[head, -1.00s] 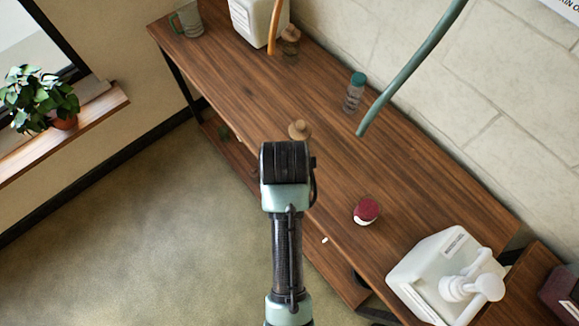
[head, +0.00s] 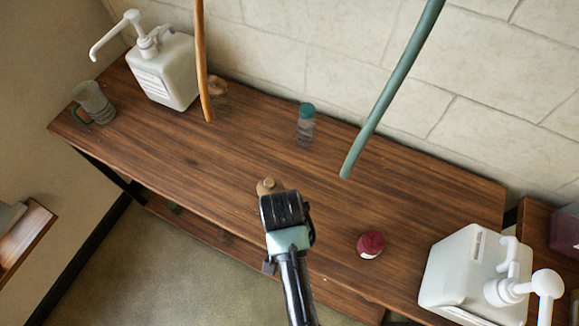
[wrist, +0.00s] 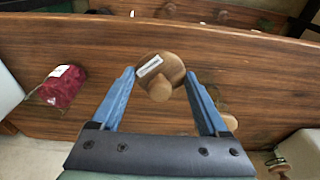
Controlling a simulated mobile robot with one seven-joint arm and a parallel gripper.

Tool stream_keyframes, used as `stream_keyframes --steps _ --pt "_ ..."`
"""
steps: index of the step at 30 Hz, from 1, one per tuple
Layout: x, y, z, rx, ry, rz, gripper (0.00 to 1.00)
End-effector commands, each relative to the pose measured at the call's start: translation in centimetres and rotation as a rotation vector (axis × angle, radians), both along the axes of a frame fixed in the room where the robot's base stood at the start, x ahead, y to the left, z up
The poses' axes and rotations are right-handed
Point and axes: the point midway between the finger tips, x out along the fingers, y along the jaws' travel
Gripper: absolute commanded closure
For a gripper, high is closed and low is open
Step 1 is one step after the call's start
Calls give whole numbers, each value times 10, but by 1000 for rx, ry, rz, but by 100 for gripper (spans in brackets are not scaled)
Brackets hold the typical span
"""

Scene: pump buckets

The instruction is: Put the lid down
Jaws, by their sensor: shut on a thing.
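The lid is a round wooden disc with a knob and a small pale label (wrist: 174,66). In the wrist view it sits between the tips of the two blue fingers of my gripper (wrist: 160,76), which is shut on it. In the head view the lid (head: 266,186) shows just beyond the black end of my arm, over the front part of the wooden table (head: 240,150). My fingers are hidden there. I cannot tell whether the lid touches the table.
A teal-capped bottle (head: 305,125), a cork-topped jar (head: 217,98), a glass mug (head: 93,102) and white pump containers (head: 165,72) (head: 475,270) stand around. Orange (head: 203,60) and green (head: 395,90) hoses hang down. The table's middle is clear.

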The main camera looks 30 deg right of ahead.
Motion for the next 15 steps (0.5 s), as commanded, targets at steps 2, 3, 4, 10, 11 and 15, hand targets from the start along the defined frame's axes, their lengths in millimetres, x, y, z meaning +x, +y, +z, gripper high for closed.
stream_keyframes --steps 2,3,4,10,11,15 --pt "0 0 -15 2 3 2 75" --pt "0 0 -21 1 2 2 75" --pt "0 0 -24 1 2 3 75" --pt "0 1 -45 1 3 4 75" --pt "-1 1 -50 1 3 4 75" --pt "0 1 -68 1 2 5 75"
